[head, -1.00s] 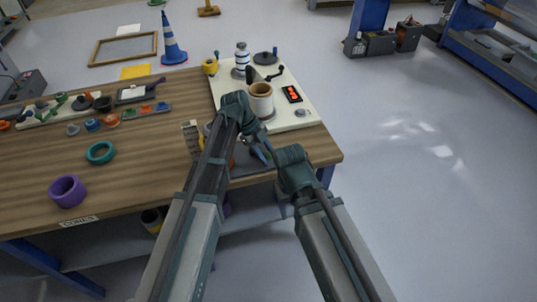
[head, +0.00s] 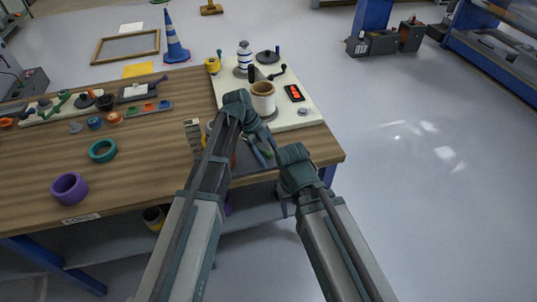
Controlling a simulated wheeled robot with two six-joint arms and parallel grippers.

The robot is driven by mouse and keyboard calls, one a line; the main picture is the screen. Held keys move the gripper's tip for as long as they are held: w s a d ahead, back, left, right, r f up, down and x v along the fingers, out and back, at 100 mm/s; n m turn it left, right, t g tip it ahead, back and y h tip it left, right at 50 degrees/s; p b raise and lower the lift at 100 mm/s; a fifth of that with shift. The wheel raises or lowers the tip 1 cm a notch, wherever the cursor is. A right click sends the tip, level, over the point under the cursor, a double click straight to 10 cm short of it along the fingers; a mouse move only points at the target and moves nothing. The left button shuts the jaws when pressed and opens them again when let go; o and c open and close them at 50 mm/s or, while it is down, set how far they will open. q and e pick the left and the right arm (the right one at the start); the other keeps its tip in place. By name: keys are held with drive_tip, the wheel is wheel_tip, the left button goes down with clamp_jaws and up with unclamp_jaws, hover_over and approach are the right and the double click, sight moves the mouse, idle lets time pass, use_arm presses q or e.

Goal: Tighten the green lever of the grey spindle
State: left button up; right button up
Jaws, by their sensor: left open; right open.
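A second pale board (head: 35,118) at the far left has dark round parts and a green lever-like part (head: 64,97). I cannot tell which piece is the grey spindle. My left gripper (head: 271,148) is open and empty, over the table's front right. My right gripper (head: 284,208) is open, lower, off the table's front edge, and partly hidden by its arm.
Tools (head: 250,153) lie beneath my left wrist.

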use_arm(q)
drive_tip(key=p+v, duration=1.2)
drive_tip(key=v, duration=0.1)
drive_tip(key=shift+a+r, duration=0.2)
drive_tip(key=shift+r, duration=0.15)
drive_tip(key=s+d+f+n+t+y, duration=0.1)
drive_tip(key=s+n+y, duration=0.5)
drive_tip(key=s+n, duration=1.4)
drive_tip(key=shift+s+d+f+n, duration=0.15)
drive_tip(key=shift+d+f+n, duration=0.35)
drive_tip(key=shift+n, duration=0.7)
